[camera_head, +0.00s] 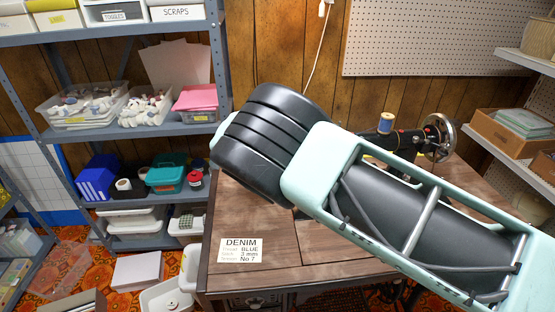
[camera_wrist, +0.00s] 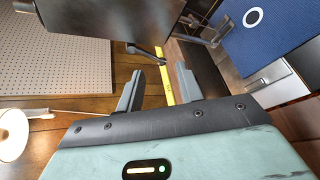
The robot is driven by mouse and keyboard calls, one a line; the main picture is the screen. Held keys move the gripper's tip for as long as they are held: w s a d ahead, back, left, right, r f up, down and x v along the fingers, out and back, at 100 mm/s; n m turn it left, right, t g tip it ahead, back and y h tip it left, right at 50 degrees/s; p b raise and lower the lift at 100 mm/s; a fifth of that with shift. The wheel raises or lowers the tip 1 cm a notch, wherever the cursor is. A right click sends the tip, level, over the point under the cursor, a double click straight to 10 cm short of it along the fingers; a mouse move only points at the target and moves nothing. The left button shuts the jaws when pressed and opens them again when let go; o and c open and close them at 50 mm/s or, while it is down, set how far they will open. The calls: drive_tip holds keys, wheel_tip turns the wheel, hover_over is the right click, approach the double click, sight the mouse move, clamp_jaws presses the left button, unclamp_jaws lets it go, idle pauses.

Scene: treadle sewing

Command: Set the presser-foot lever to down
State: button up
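The black sewing machine (camera_head: 411,142) stands on the wooden table, mostly hidden behind my arm in the head view. In the wrist view its dark body (camera_wrist: 105,28) fills the top. A small dark lever-like part (camera_wrist: 146,52) sticks out below that body; it may be the presser-foot lever, but whether it is up or down I cannot tell. My gripper (camera_wrist: 159,72) is open, its two grey fingers apart with nothing held. The lever-like part appears just beyond the fingertips, nearer the left finger. My gripper is hidden in the head view.
A yellow strip (camera_wrist: 166,86) shows between the fingers. A blue panel with a white ring (camera_wrist: 272,42) is at upper right in the wrist view. A DENIM card (camera_head: 241,250) lies on the table (camera_head: 222,212). The handwheel (camera_head: 440,130) is at the machine's right. Shelves stand at left.

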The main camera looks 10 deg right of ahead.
drive_tip(key=b+v, duration=0.1)
drive_tip(key=v, duration=1.1)
drive_tip(key=s+d+r+g+y+p, duration=0.1)
drive_tip(key=s+d+r+y+p, duration=0.1)
drive_tip(key=s, duration=0.9)
drive_tip(key=s+d+r+m+g+y+p, duration=0.1)
drive_tip(key=s+d+r+g+y+p, duration=0.1)
drive_tip(key=s+d+r+y, duration=0.2)
drive_tip(key=s+d+r+m+g+y+p, duration=0.1)
drive_tip(key=s+r+y, duration=0.6)
drive_tip(key=s, duration=1.3)
drive_tip(key=d+r+g+p, duration=0.1)
drive_tip(key=d+p, duration=0.1)
drive_tip(key=shift+d+r+y, duration=0.25)
drive_tip(key=shift+d+y, duration=0.05)
drive_tip(key=shift+d, duration=0.05)
